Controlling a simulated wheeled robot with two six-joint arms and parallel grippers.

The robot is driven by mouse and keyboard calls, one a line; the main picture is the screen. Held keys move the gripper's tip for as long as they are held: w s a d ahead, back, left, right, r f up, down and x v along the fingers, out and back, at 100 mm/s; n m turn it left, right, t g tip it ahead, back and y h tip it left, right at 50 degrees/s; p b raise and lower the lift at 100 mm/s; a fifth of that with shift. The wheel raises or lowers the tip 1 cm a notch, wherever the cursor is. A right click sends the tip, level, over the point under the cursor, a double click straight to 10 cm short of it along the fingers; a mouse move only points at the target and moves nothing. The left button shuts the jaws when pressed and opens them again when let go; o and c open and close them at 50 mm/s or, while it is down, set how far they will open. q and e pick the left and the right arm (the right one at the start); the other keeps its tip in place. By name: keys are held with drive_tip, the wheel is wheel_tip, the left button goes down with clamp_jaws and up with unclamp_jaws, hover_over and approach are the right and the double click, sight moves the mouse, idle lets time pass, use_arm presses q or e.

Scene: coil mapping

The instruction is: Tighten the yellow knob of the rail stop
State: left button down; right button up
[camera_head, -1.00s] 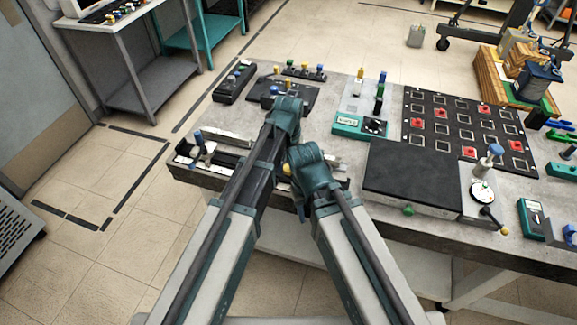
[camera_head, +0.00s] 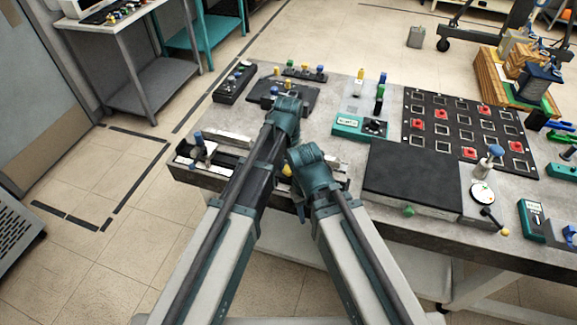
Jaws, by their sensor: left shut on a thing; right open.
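A small yellow knob (camera_head: 287,170) shows between my two arms, at the rail along the table's front left edge. The rail stop under it is mostly hidden by my arms. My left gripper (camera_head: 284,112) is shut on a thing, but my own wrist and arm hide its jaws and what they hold. My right gripper (camera_head: 314,178) is open, just right of the yellow knob; its fingers are mostly hidden under its wrist. I cannot tell whether either gripper touches the knob.
A blue-knobbed part (camera_head: 198,138) stands at the rail's left end. A black plate (camera_head: 300,93) lies behind my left wrist. A teal meter (camera_head: 347,124) and a dark flat box (camera_head: 415,172) stand to the right. Bare tabletop shows at the far left.

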use_arm(q)
drive_tip(key=m, duration=0.4)
drive_tip(key=shift+m, duration=0.4)
drive_tip(key=m, duration=0.4)
drive_tip(key=shift+w+a+m, duration=0.1)
drive_tip(key=shift+w+m, duration=0.05)
drive_tip(key=shift+m, duration=0.15)
drive_tip(key=m, duration=0.4)
drive_tip(key=shift+w, duration=0.1)
drive_tip(key=shift+m, duration=2)
drive_tip(key=shift+c, duration=2)
unclamp_jaws()
drive_tip(key=shift+w, duration=0.1)
drive_tip(key=shift+r, duration=0.1)
